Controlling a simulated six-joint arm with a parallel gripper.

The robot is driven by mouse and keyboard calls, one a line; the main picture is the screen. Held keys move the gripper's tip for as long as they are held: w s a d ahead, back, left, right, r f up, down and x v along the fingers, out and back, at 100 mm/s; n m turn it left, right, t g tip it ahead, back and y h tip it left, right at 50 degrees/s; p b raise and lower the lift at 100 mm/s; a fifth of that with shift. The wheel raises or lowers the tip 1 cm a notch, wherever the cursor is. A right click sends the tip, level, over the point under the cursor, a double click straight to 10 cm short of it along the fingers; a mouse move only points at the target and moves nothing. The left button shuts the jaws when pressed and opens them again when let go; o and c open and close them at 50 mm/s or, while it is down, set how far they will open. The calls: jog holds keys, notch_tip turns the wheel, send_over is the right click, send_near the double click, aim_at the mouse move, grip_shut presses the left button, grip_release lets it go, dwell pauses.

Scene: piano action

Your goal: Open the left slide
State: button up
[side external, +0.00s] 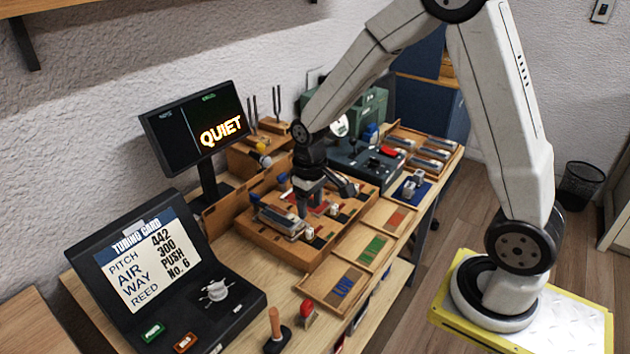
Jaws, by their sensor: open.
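My gripper (304,212) points down over the wooden work board (262,240) in the middle of the bench. Its jaws are open, with nothing seen between them. A long pale assembly (276,216) lies on the board's left part, just left of the jaws. Small pale blocks, one of them (309,233) near the board's front edge, sit beside dark and red strips. I cannot tell for sure which part is the left slide, or whether the jaws touch anything; the gripper hides part of the board.
A monitor (190,125) reading QUIET stands behind the board. A tuning card console (130,262) is at the left. Trays with blue, green (374,250) and red strips line the bench's front edge. A dark machine with a red part (388,151) stands right of the board.

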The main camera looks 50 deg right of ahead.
aim_at(309, 230)
jog(key=shift+w+d+f, duration=0.1)
jog(key=shift+w+f, duration=0.05)
jog(key=shift+w, duration=0.05)
jog(key=shift+f, duration=3.85)
grip_shut()
